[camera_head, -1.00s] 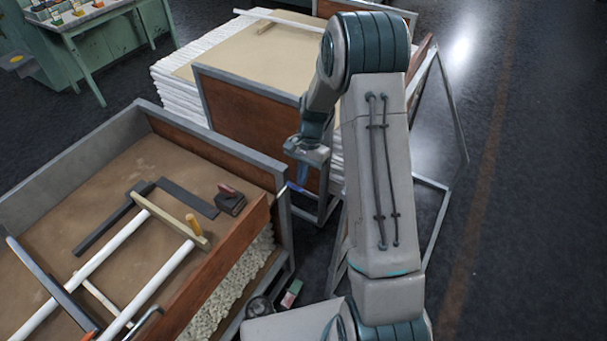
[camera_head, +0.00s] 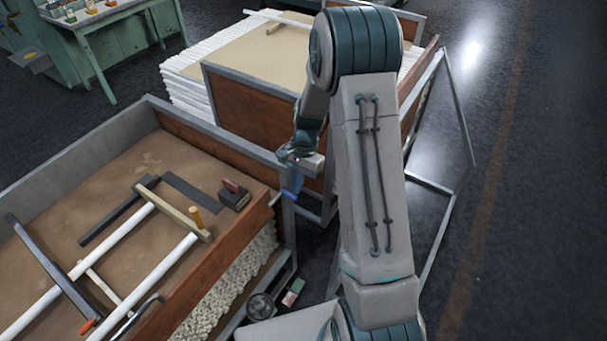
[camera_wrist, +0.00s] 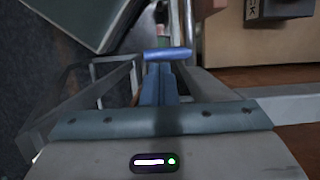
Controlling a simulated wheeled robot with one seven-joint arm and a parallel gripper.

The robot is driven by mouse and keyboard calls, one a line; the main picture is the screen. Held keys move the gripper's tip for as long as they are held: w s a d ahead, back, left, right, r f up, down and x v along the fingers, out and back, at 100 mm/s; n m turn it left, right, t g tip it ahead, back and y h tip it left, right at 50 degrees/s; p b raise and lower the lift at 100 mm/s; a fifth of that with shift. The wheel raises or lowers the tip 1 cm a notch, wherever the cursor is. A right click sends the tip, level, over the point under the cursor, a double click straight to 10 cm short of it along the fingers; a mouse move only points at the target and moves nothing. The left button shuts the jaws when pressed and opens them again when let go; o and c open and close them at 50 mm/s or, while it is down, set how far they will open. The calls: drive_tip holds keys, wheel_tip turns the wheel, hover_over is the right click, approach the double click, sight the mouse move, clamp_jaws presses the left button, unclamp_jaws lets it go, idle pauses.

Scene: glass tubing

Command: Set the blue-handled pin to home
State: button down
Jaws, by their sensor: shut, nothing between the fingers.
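The blue-handled pin shows by its blue handle (camera_wrist: 167,54), a short bar lying crosswise at the tips of my fingers in the wrist view. In the head view my gripper (camera_head: 297,178) is just above the handle. The pin's shaft is hidden.
The front crate (camera_head: 215,146) has a metal rim and holds white tubes (camera_head: 112,245), wooden and dark bars, and a black block (camera_head: 234,196). A second crate (camera_head: 252,103) stands behind my gripper. Metal frames (camera_head: 457,110) stand at right. Dark open floor lies beyond.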

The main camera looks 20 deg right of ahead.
drive_tip(key=w+d+r, duration=0.4)
drive_tip(key=d+r, duration=0.1)
drive_tip(key=r, duration=0.5)
drive_tip(key=shift+w+r, duration=0.2)
drive_tip(key=shift+d, duration=0.1)
drive_tip(key=s+a+r+n+t+h, duration=0.1)
drive_tip(key=s+a+r+n+t, duration=0.2)
drive_tip(key=s+r, duration=0.6)
drive_tip(key=s+a+r+n+t+h, duration=0.1)
drive_tip(key=s+n, duration=0.5)
drive_tip(key=s, duration=0.8)
drive_tip(key=shift+s+a+r+n+t+h, duration=0.3)
drive_tip(key=shift+s+a+r+n+t, duration=0.1)
drive_tip(key=shift+a+r+t, duration=0.25)
drive_tip(key=shift+f, duration=0.1)
